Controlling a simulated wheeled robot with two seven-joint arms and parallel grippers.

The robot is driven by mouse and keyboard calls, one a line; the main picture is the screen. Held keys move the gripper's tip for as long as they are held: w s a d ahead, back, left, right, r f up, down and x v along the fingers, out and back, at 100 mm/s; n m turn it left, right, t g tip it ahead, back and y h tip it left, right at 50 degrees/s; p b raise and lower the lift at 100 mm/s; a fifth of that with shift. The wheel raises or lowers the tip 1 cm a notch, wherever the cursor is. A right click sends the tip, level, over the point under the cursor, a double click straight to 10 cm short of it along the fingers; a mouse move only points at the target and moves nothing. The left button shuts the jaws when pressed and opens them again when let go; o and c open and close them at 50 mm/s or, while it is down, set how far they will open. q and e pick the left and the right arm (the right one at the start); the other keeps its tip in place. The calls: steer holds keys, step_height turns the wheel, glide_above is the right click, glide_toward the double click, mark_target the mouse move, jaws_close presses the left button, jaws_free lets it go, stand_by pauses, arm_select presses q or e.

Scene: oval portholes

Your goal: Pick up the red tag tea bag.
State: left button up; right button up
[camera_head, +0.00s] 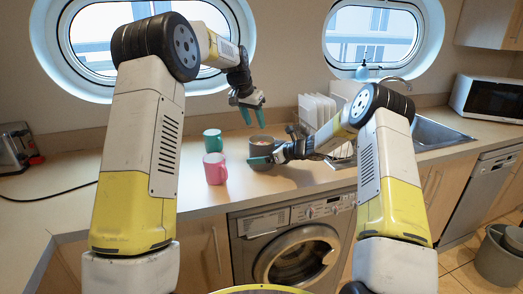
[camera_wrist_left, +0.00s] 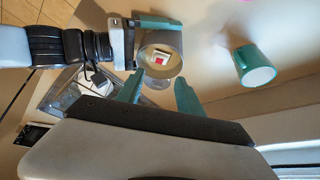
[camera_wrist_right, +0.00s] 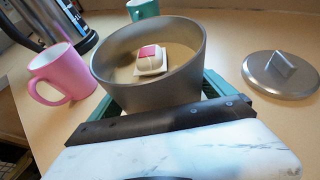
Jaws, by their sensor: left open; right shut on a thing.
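The tea bag with a red tag (camera_wrist_right: 149,55) lies inside an open grey canister (camera_wrist_right: 150,96), with a white packet under the tag. The tag also shows in the left wrist view (camera_wrist_left: 160,60). The canister stands upright on the counter in the head view (camera_head: 261,146). My right gripper (camera_head: 268,157) is shut on the canister, its teal fingers on either side of the wall. My left gripper (camera_head: 252,117) is open and empty above the canister, fingers pointing down. In the left wrist view its fingertips (camera_wrist_left: 158,82) lie just short of the canister's mouth.
A pink mug (camera_head: 215,169) and a green mug (camera_head: 213,140) stand left of the canister. A grey lid (camera_wrist_right: 281,76) lies on the counter near it. A rack of white plates (camera_head: 316,110) stands behind to the right. The counter at left is mostly clear.

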arm_select(q)
steer(key=r, duration=0.1)
steer(key=m+g, duration=0.1)
glide_above(261, 142)
steer(key=s+a, duration=0.2)
steer(key=f, duration=0.5)
steer(key=shift+d+f, duration=0.25)
steer(key=shift+f, duration=0.1)
steer(key=shift+x, duration=2.7)
steer(key=shift+s, duration=0.2)
jaws_close()
arm_select(e)
steer(key=o, duration=1.6)
arm_select(q)
step_height(261, 142, up, 10)
